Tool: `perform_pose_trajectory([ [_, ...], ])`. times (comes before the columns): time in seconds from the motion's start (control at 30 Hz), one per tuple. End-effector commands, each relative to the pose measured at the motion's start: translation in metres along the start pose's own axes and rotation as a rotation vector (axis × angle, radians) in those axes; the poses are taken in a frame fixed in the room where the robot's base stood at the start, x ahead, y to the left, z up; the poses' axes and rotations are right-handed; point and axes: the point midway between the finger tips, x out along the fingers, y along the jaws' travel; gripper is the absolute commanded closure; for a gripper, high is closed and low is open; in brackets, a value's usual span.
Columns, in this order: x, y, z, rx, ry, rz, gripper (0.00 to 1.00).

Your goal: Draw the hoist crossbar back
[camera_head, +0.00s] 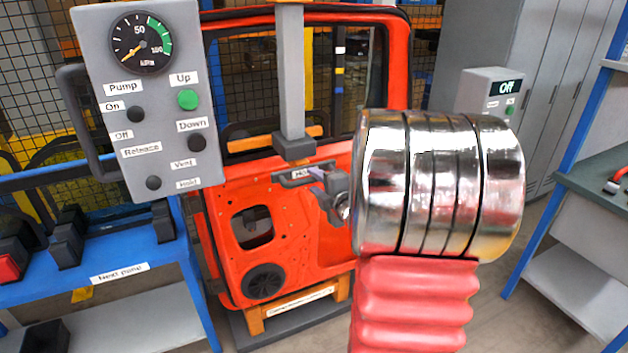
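A red car door (330,235) stands upright in the middle of the head view. A grey hoist column (291,75) hangs down in front of it, ending in a dark block (294,147). Below the block is a grey crossbar (290,180) with a partly hidden label starting "Ho". My gripper (322,195) is small and dark grey, at the crossbar's right end. My large chrome wrist and red sleeve hide part of it and the door's right side. I cannot tell whether the fingers touch the crossbar or are open or shut.
A grey control box (150,110) at upper left has a gauge, labelled buttons and a side handle. A blue rack (95,290) labelled "Next panel" stands at left. A grey box (490,95) reading "Off" is at right, beside a workbench (600,190).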

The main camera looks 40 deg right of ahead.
Motion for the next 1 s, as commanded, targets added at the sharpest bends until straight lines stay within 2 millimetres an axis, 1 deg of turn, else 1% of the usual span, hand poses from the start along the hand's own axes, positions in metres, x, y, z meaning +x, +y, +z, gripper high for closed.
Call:
perform_pose_trajectory([
  [0.03,0.007,-0.001,0.0,0.001,0.001,-0.001,0.66],
  [0.2,0.02,0.0,0.0,0.0,0.001,0.0,0.66],
  [0.57,0.023,0.0,0.0,0.0,0.0,0.001,0.67],
  [1.0,0.023,0.0,0.0,0.0,0.0,-0.001,0.98],
])
